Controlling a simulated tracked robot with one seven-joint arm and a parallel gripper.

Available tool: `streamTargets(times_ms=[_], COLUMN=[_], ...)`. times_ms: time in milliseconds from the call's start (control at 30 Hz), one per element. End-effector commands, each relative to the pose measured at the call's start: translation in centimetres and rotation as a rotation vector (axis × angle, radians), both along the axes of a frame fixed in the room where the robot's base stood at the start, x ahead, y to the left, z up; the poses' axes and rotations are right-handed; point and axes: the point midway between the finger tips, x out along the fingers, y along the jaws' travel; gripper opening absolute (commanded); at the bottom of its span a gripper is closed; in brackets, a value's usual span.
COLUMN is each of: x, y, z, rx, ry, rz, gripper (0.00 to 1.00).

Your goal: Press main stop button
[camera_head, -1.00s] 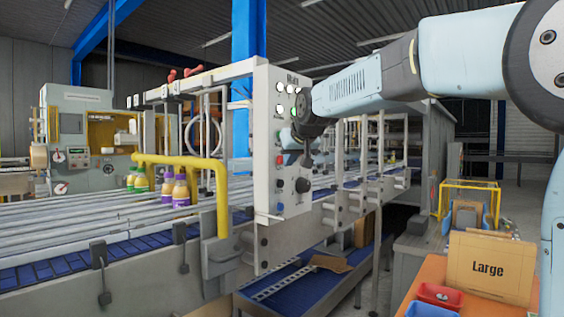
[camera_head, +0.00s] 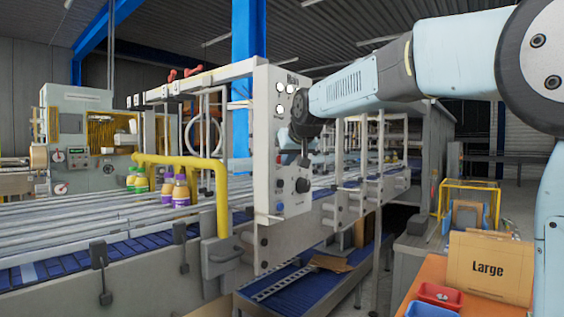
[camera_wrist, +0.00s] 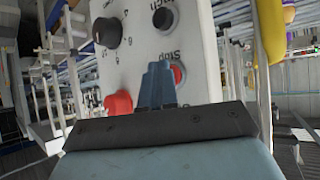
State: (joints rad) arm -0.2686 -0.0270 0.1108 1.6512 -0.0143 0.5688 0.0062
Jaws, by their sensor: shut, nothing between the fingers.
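A white control panel (camera_head: 266,110) stands upright at the end of the conveyor frame. In the wrist view the same panel (camera_wrist: 140,60) shows tilted and upside down. A round red button (camera_wrist: 180,75) sits beside the label "Stop", partly covered by my fingers. A second, protruding red button (camera_wrist: 118,102) is to the left of my fingers. My gripper (camera_wrist: 159,70) is shut and empty, with its blue-grey fingertips in front of the panel between the two red buttons. Contact with either button cannot be told. In the head view my wrist hides part of the panel.
A black knob (camera_wrist: 107,31) and a black button (camera_wrist: 163,19) are on the panel. A yellow guard rail (camera_head: 222,195) runs left of it. Bottles (camera_head: 181,190) stand on the conveyor. A "Large" carton (camera_head: 489,266) and red bin (camera_head: 440,295) are at lower right.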

Motion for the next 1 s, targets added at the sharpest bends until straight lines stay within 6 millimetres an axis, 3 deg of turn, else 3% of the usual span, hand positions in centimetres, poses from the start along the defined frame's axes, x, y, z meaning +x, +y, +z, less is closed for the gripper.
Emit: streamTargets(times_ms=[1000], x=[-1.7], y=[-2.2], z=[0.1], rx=[0.001], ry=[-0.001], rz=[-0.001], gripper=[0.0])
